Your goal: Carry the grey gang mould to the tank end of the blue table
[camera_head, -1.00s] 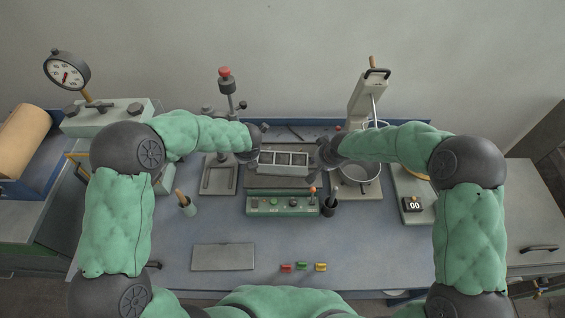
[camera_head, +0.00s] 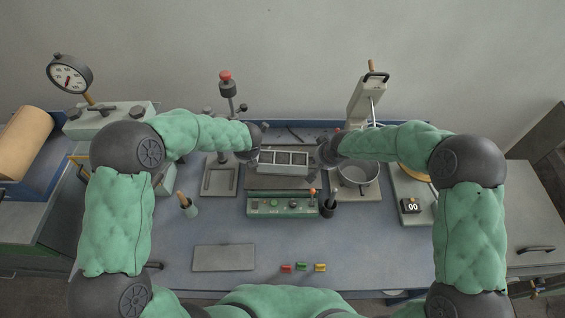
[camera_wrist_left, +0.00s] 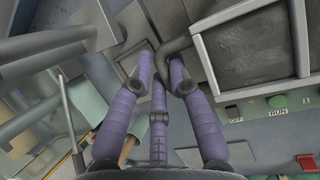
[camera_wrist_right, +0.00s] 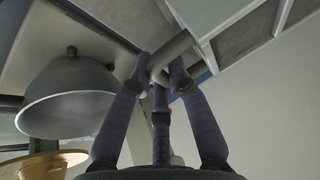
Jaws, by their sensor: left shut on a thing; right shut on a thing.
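The grey gang mould (camera_head: 282,170), an open box with three compartments in a row, is behind the green control box in the head view. My left gripper (camera_head: 256,152) is at its left end and my right gripper (camera_head: 322,153) at its right end. In the left wrist view, purple-wrapped fingers close around the bent handle (camera_wrist_left: 178,45) beside the mould's dark compartment (camera_wrist_left: 245,50). In the right wrist view, the fingers close around the other handle (camera_wrist_right: 170,52). The mould looks level; its height above the plate is unclear. The blue table (camera_head: 370,250) lies below.
A control box (camera_head: 282,205) stands just in front, with a black cup (camera_head: 328,207) beside it. A flat plate (camera_head: 224,257) and small coloured blocks (camera_head: 303,267) lie in front.

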